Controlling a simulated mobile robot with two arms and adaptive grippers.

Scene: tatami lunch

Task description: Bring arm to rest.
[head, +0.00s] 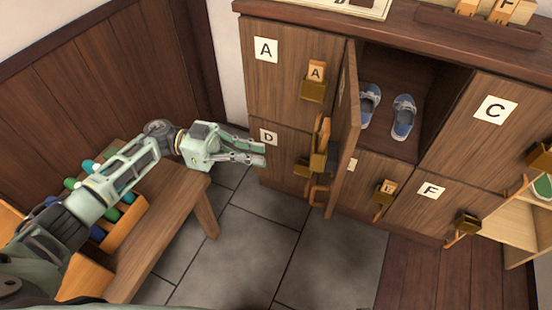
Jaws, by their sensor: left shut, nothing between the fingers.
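My left arm comes in from the left and reaches over the wooden bench. My left gripper (262,154) is shut and empty, in front of the locker door marked D (280,150). I cannot tell whether it touches that door. My right gripper is not in view. One upper locker stands open, its door (347,110) swung out toward me. A pair of blue shoes (403,118) sits inside it.
Grey floor tiles (240,250) are clear. A low shelf (515,220) is at right.

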